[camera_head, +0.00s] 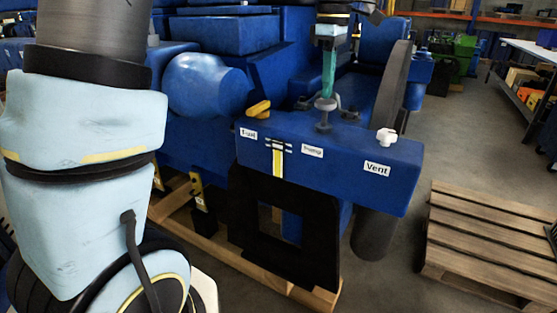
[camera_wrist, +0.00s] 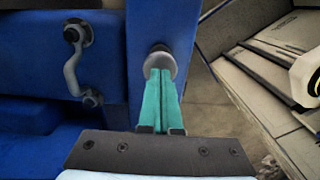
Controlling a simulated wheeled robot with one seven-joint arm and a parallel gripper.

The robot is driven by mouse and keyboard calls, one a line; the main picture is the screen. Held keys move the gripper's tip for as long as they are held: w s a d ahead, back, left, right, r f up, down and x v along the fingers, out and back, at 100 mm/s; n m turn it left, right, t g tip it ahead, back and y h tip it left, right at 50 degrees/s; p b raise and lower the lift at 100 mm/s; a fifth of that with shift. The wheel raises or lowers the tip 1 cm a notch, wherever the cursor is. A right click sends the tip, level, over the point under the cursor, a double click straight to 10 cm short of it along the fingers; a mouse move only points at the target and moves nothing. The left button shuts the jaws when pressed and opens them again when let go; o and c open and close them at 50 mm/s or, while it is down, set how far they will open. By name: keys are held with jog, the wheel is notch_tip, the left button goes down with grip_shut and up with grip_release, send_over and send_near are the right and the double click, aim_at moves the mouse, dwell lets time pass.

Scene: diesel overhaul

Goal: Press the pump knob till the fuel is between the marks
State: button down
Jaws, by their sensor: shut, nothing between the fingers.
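My gripper (camera_head: 327,95) points down over the grey round pump knob (camera_head: 325,104) on top of the blue block (camera_head: 345,165). Its teal fingers are shut together and empty. In the wrist view the fingertips (camera_wrist: 160,74) overlap the knob (camera_wrist: 160,63); they touch it or sit just above it, I cannot tell which. The knob's stem stands upright below it. The fuel gauge (camera_head: 277,160) on the block's front has a yellow column and dark marks near its top. The column's top seems near the marks, too small to place exactly.
A yellow lever (camera_head: 260,108) stands left of the knob by the "Fuel" label (camera_head: 248,133). A white vent knob (camera_head: 386,137) stands at the right above the "Vent" label (camera_head: 377,168). A wooden pallet (camera_head: 490,240) lies on the floor at right.

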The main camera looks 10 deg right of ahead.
jog(key=shift+f+b, duration=0.45)
jog(key=shift+f, duration=0.45)
jog(key=shift+r, duration=0.15)
notch_tip(320, 180, up, 6)
jog(key=p, duration=0.6)
jog(key=shift+r, duration=0.25)
jog(key=shift+f, duration=0.1)
jog(key=w+a+f+m, duration=0.3)
jog(key=a+f, duration=0.2)
jog(key=a, duration=0.5)
jog(key=s+a+f+m, duration=0.2)
jog(key=a+f, duration=0.1)
jog(key=a, duration=0.4)
jog(key=s+a+f+m+t, duration=0.1)
jog(key=s+a+f+m, duration=0.2)
jog(key=a, duration=0.4)
jog(key=s+a+f+m, duration=0.2)
jog(key=a+f, duration=0.2)
jog(key=a, duration=0.3)
jog(key=shift+s+f+m+t, duration=0.2)
jog(key=shift+s+m+t, duration=0.1)
jog(key=shift+s, duration=0.05)
dwell(0.8)
